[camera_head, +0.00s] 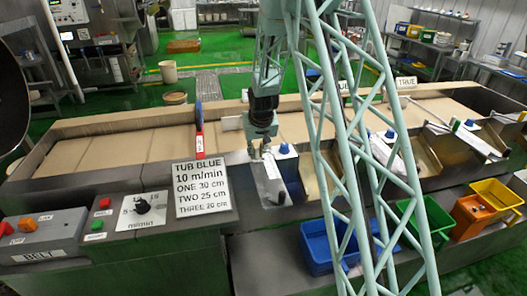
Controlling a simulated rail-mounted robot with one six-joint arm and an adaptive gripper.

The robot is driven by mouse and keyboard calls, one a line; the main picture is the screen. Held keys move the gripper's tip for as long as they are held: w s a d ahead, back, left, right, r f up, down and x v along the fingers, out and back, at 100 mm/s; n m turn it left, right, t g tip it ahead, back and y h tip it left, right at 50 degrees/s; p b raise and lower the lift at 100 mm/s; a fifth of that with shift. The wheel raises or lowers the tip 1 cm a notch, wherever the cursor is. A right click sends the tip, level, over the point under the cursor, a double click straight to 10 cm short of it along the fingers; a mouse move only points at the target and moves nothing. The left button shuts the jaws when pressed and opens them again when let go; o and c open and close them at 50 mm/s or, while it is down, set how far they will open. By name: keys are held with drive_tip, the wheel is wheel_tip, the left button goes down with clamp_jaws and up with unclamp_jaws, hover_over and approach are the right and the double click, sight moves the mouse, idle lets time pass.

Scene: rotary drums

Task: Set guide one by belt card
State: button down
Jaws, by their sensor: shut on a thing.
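The belt card (202,188) stands at the front edge and reads TUB BLUE, 10 m/min, ONE 30 cm, TWO 25 cm, THREE 20 cm. My gripper (261,154) points down at the near side of the belt, just right of the card. It is shut on a small part that looks like guide one, mostly hidden by the fingers. A pale strip (271,172) with fine marks lies just below the fingertips; its marks are too small to read. A blue knob (284,148) stands close to the right of the gripper.
The tan belt (120,147) runs across behind the card. Further blue knobs (390,134) stand to the right, partly behind my lattice column. A blue bin (318,243), an orange bin (473,212) and a yellow bin (496,195) sit at front right. A dial panel (142,210) is left.

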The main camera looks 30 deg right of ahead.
drive_tip(key=shift+s, duration=0.3)
drive_tip(key=c, duration=2.5)
unclamp_jaws()
drive_tip(key=shift+r, duration=0.2)
drive_tip(key=v, duration=1.1)
drive_tip(key=shift+s+r, duration=0.25)
drive_tip(key=shift+s, duration=0.05)
drive_tip(key=shift+a+r, duration=0.1)
drive_tip(key=shift+a, duration=0.05)
